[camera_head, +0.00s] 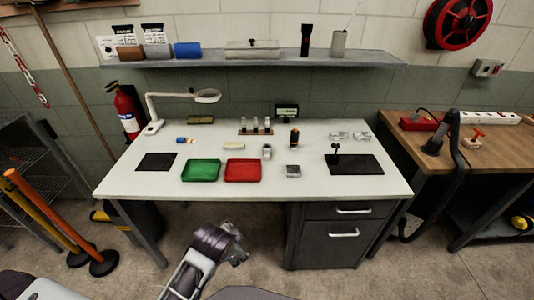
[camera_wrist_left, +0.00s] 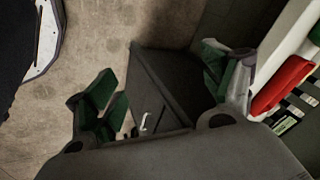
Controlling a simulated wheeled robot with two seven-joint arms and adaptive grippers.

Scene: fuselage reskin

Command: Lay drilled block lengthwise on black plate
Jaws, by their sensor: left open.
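Two flat black plates lie on the white workbench: one at the left (camera_head: 155,161), bare, and a larger one at the right (camera_head: 367,165) with a small upright black item on it. A small grey block (camera_head: 293,171) sits between the red tray and the right plate; it may be the drilled block, but holes are too small to make out. My left gripper (camera_head: 236,254) is below and in front of the bench edge, away from the objects. In the left wrist view the gripper (camera_wrist_left: 162,92) has its green-padded fingers apart with nothing between them. My right gripper is not seen.
A green tray (camera_head: 201,171) and a red tray (camera_head: 243,171) lie near the bench's front. Behind them are a pale block (camera_head: 233,146), a small rack (camera_head: 256,131) and a magnifier lamp (camera_head: 208,96). Drawers (camera_head: 341,234) stand under the bench. The front strip is clear.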

